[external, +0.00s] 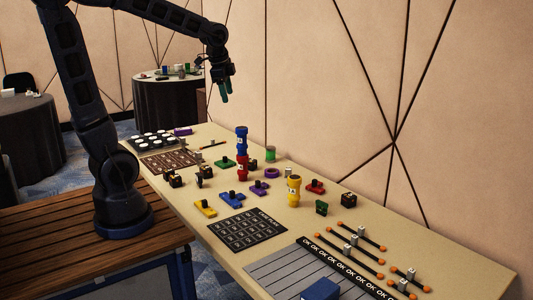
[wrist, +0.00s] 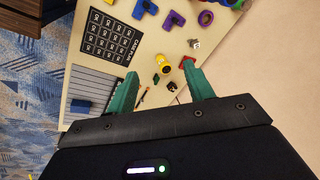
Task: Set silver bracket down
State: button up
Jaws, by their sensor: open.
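My gripper (external: 225,92) is raised high above the far part of the long table. In the wrist view its two green fingers (wrist: 161,88) stand wide apart with nothing between them in their grip. Several small silver-grey pieces (external: 354,240) sit among orange-tipped black rods at the table's near right; I cannot tell which is the silver bracket. In the wrist view a small silver-grey piece (wrist: 194,44) lies on the table beyond the fingers, apart from them; its exact shape is too small to tell.
The beige table (external: 300,240) holds a stacked blue and red figure (external: 242,152), a yellow figure (external: 294,190), coloured blocks, a black grid card (external: 247,231) and a striped grey panel (external: 290,272) with a blue block (external: 321,290). A panelled wall runs along the right side.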

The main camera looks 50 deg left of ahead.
jog(key=s+n+t+h, duration=0.1)
jog(key=s+n, duration=0.8)
jog(key=s, duration=0.9)
jog(key=shift+s+d+t, duration=0.3)
jog(key=shift+d, duration=0.05)
